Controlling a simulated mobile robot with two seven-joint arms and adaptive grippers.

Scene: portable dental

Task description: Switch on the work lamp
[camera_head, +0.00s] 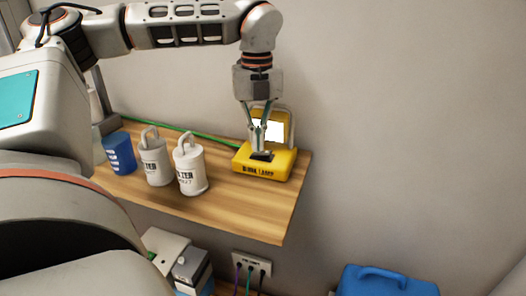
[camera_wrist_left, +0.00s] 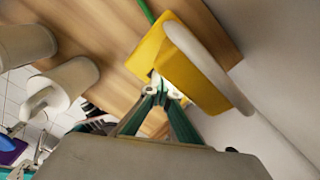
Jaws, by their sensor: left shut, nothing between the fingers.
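The yellow work lamp (camera_head: 280,168) stands near the right end of a wooden shelf, and its panel glows bright white in the head view. A black switch area (camera_head: 262,156) shows on top of its base. My left gripper (camera_head: 261,150) is shut and empty, with its fingertips right at the switch area; I cannot tell whether they touch it. In the left wrist view the lamp (camera_wrist_left: 178,62) and its pale handle lie just beyond the fingertips (camera_wrist_left: 160,88); the switch is hidden there. My right gripper is not in view.
Two white canisters (camera_head: 189,170) and a blue container (camera_head: 119,154) stand on the wooden shelf (camera_head: 235,212) left of the lamp. A green cable runs along the back to the lamp. A wall socket (camera_head: 252,265) with plugs and a blue case (camera_head: 385,282) are below.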

